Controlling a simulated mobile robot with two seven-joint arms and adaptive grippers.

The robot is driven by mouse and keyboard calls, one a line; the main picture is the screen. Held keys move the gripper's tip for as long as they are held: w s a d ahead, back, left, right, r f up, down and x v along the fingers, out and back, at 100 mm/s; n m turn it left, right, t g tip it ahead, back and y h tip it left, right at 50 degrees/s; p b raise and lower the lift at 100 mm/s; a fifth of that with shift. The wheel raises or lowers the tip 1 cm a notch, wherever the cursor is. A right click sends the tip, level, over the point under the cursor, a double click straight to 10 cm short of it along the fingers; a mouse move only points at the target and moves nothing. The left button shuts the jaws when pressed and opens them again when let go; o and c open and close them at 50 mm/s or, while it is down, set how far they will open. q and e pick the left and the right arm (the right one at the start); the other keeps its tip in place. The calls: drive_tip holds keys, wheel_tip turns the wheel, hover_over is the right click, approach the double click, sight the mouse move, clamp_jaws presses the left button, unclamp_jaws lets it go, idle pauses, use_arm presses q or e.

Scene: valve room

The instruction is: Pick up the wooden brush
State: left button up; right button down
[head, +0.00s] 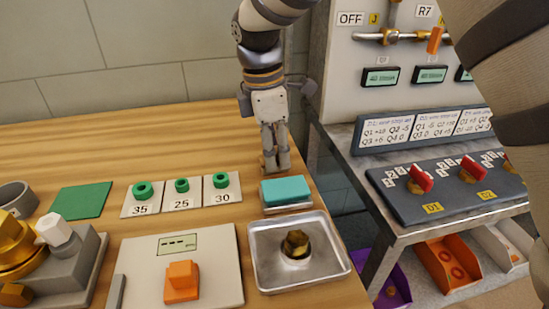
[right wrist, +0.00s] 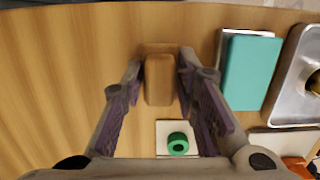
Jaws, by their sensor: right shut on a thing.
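The wooden brush (right wrist: 159,80) is a brown, rounded block seen from above in the right wrist view, between the two fingers of my right gripper (right wrist: 160,88). The fingers are shut on its sides. In the head view my right gripper (head: 273,167) points down at the right back part of the wooden table, left of the table's edge. There the fingers hide most of the brush. I cannot tell whether the brush still touches the table. My left gripper is not in view.
A teal block (head: 286,191) lies just in front of the gripper, with a metal tray (head: 330,271) holding a brass nut nearer. Cards with green rings (head: 182,197) are to the left. A control bench (head: 370,193) stands right, across a gap. The table's back left is clear.

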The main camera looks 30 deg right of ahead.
sight(276, 151)
drive_tip(key=shift+r, duration=0.15)
drive_tip(key=r, duration=0.4)
drive_tip(key=shift+s+r, duration=0.2)
drive_tip(key=shift+s, duration=0.2)
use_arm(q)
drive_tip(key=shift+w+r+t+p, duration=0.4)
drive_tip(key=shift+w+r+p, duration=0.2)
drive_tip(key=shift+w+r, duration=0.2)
use_arm(e)
drive_tip(key=s+a+r, duration=0.2)
drive_tip(key=s+r, duration=0.6)
drive_tip(key=s, duration=0.5)
drive_tip(key=shift+a+r, duration=0.2)
drive_tip(key=shift+a, duration=0.2)
